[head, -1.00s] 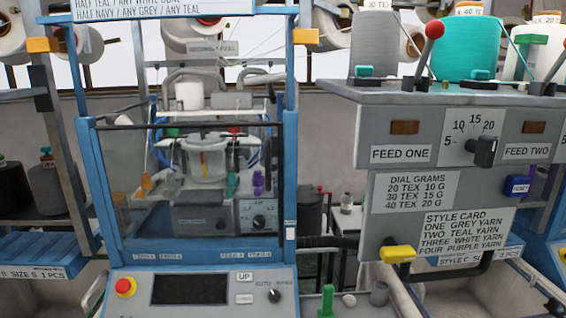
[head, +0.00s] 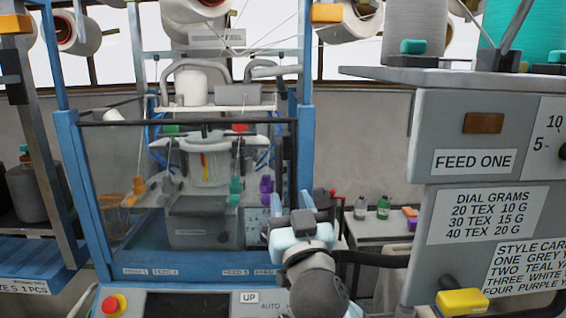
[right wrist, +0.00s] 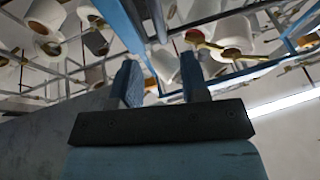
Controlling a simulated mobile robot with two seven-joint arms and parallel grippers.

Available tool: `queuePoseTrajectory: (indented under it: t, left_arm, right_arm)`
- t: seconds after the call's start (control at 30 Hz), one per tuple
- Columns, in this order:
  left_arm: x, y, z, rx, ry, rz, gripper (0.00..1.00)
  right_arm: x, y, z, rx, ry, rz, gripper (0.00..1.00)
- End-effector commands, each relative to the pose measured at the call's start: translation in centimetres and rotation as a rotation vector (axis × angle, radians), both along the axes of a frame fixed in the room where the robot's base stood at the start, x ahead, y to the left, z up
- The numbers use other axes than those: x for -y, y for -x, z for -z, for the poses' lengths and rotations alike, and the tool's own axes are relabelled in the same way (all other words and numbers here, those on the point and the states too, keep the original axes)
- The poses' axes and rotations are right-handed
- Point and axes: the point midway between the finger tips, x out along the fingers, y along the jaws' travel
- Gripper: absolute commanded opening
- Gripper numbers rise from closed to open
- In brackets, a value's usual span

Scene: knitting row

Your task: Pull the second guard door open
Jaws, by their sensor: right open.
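The guard door (head: 180,116) is a clear panel with a dark bar along its top, set in the blue frame (head: 304,150) of a knitting machine. It spans the lower front opening and looks closed. I cannot tell from a label whether it is the second one. My right gripper (head: 292,222) is in front of the door's lower right corner, pointing up and away. A gap between it and the door is hard to judge. In the right wrist view its two blue fingers (right wrist: 161,82) stand apart with nothing between them. My left gripper is not in view.
A control panel with a red button (head: 114,305) lies below the door. A grey feed cabinet (head: 425,200) with a yellow handle (head: 462,301) stands close on the right. Behind the gap between them is a small table (head: 375,228) with bottles.

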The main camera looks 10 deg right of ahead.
Motion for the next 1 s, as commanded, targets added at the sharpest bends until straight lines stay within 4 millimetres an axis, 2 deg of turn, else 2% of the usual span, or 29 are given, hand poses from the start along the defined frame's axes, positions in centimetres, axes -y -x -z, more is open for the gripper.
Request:
queuePoseTrajectory:
  t: [0.03, 0.2, 0.4, 0.6, 0.9, 1.0]
  left_arm:
    - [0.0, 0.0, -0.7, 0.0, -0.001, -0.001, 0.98]
    - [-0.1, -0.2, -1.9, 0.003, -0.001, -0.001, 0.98]
    - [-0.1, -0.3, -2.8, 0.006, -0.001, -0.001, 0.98]
    - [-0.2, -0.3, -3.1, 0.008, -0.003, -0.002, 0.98]
    - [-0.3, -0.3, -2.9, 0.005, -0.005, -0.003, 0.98]
    - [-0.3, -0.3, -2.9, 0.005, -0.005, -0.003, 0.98]
  right_arm:
    - [0.0, -1.1, -0.9, 0.002, 0.004, 0.002, 0.41]
    - [0.1, -4.5, -2.3, 0.001, 0.004, 0.002, 0.41]
    - [0.1, -7.6, -3.4, -0.001, 0.002, 0.002, 0.41]
    - [0.1, -8.9, -3.7, -0.001, 0.001, 0.0, 0.41]
    - [0.1, -9.1, -3.7, -0.001, 0.0, 0.0, 0.41]
    - [0.1, -9.1, -3.7, -0.001, 0.0, 0.0, 0.18]
